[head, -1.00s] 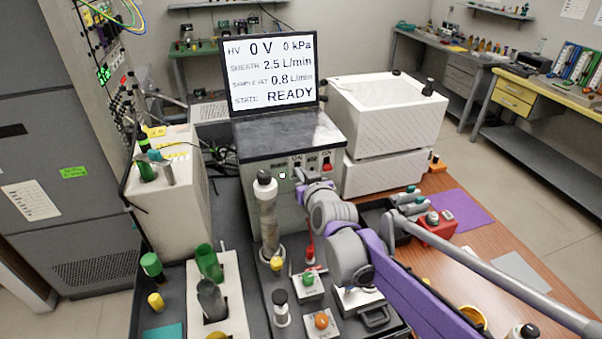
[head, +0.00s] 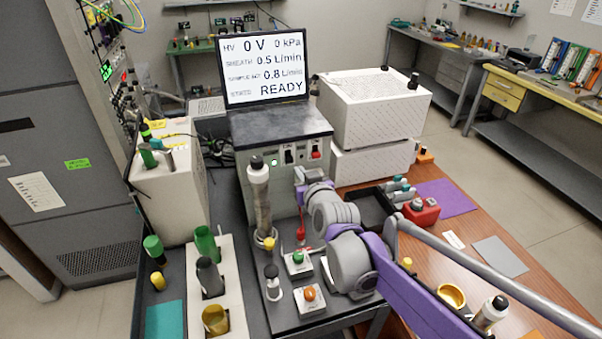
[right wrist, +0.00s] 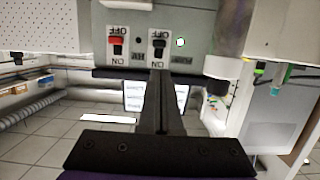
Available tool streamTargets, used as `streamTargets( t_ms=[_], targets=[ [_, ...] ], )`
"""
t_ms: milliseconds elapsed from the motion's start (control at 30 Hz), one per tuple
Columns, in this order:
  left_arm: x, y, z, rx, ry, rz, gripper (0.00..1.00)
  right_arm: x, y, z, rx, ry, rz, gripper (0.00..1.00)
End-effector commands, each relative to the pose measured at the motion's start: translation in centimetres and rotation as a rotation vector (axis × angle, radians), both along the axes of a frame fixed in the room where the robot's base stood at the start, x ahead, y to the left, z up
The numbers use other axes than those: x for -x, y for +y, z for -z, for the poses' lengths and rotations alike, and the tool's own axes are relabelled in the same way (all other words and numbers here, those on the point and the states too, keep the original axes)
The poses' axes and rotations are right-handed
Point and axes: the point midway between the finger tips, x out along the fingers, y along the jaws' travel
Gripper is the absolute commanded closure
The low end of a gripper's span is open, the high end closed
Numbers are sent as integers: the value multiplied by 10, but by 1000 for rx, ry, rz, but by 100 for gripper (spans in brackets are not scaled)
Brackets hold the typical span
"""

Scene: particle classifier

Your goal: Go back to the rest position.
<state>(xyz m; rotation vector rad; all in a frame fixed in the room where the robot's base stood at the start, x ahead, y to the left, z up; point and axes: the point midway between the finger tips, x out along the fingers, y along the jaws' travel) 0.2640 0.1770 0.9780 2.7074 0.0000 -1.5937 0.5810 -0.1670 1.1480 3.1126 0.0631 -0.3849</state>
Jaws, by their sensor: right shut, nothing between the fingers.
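My right gripper (head: 299,174) is shut and empty, in front of the control panel of the grey instrument box (head: 268,174). In the right wrist view its closed dark fingers (right wrist: 159,85) point at the panel, which appears upside down. The fingertips are close to the black switch (right wrist: 159,46); I cannot tell whether they touch it. The red switch (right wrist: 116,47) is beside it. In the head view the purple and grey right arm (head: 345,245) reaches in from the lower right. My left gripper is not in view.
The screen (head: 264,66) on the instrument reads READY. A tall cylinder (head: 261,200) stands left of the gripper. Green (head: 298,260) and orange (head: 309,294) button boxes lie below it. A black tray (head: 372,208) and red container (head: 421,211) stand right. A white box (head: 372,105) is behind.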

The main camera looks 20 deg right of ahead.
Motion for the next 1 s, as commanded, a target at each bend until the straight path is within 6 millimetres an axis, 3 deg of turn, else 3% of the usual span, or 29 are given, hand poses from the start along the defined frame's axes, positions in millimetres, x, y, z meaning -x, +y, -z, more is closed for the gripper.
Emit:
streamTargets(
  t_ms=[200, 333, 467, 600, 733, 833, 1000],
  targets=[
    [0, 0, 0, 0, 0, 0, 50, 4, 0, 1, 0, 9, -2, 100],
    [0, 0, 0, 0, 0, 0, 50, 33, 3, 14, -1, 88, -17, 100],
    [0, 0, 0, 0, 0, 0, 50, 97, 7, 47, -2, 260, -36, 100],
    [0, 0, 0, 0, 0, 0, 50, 182, 5, 94, 1, 479, -31, 100],
    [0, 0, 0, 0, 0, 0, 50, 251, -1, 133, 9, 652, -5, 100],
    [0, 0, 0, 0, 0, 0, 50, 288, -5, 154, 13, 744, 17, 100],
    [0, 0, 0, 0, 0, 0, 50, 316, -10, 170, 17, 815, 38, 100]
  ],
)
